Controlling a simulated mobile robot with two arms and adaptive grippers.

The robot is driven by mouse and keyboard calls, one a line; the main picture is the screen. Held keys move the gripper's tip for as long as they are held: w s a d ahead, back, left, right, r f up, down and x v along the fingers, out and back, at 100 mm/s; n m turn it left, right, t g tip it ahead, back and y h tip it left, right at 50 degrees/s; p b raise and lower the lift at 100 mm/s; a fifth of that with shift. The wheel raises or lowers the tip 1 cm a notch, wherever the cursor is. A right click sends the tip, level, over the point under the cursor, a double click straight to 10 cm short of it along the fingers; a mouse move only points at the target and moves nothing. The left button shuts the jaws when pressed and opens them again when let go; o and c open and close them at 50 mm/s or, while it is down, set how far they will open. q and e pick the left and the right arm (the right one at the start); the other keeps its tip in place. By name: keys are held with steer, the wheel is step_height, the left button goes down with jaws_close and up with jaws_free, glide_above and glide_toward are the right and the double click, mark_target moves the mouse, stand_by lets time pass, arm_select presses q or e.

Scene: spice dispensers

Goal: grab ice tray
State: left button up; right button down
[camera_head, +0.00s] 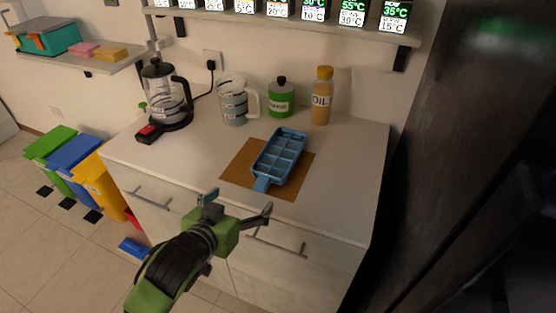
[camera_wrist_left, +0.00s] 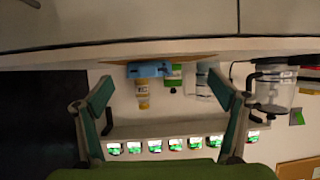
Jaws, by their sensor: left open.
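The blue ice tray (camera_head: 279,157) lies on a brown mat (camera_head: 235,172) on the white counter, its handle end toward the counter's front edge. My left gripper (camera_head: 240,203) is open and empty in front of the counter, apart from the tray and nearer to me. In the left wrist view the scene is upside down; the ice tray (camera_wrist_left: 148,69) shows edge-on beyond the open fingers of my left gripper (camera_wrist_left: 160,115). My right gripper shows in neither view.
Behind the tray stand an oil bottle (camera_head: 322,96), a green jar (camera_head: 281,98), a measuring jug (camera_head: 234,102) and a kettle (camera_head: 166,96). A shelf with lit displays (camera_head: 352,12) hangs above. A dark tall surface (camera_head: 460,150) rises at right. The counter right of the mat is clear.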

arm_select(q)
steer(key=shift+m+t+h, duration=0.3)
steer(key=shift+t+h, duration=0.3)
steer(key=shift+t, duration=0.1)
steer(key=w+d+r, duration=0.1)
steer(key=r, duration=0.1)
steer(key=w+d+r, duration=0.1)
steer(key=r, duration=0.1)
steer(key=shift+w+d, duration=0.2)
steer(key=shift+w, duration=0.2)
glide_toward(275, 167)
steer(key=w, duration=0.1)
steer(key=w+r, duration=0.2)
steer(key=shift+w+d+r, duration=0.1)
steer(key=shift+w+d, duration=0.3)
steer(key=shift+d+p+x, duration=0.15)
steer(key=shift+p+x, duration=0.1)
steer(key=shift+x, duration=1.2)
steer(key=shift+d+p+x, duration=0.15)
steer(key=shift+p+x, duration=0.05)
steer(key=shift+x, duration=1.2)
steer(key=shift+s+r, duration=0.1)
steer(key=shift+r, duration=0.05)
steer(key=c, duration=1.5)
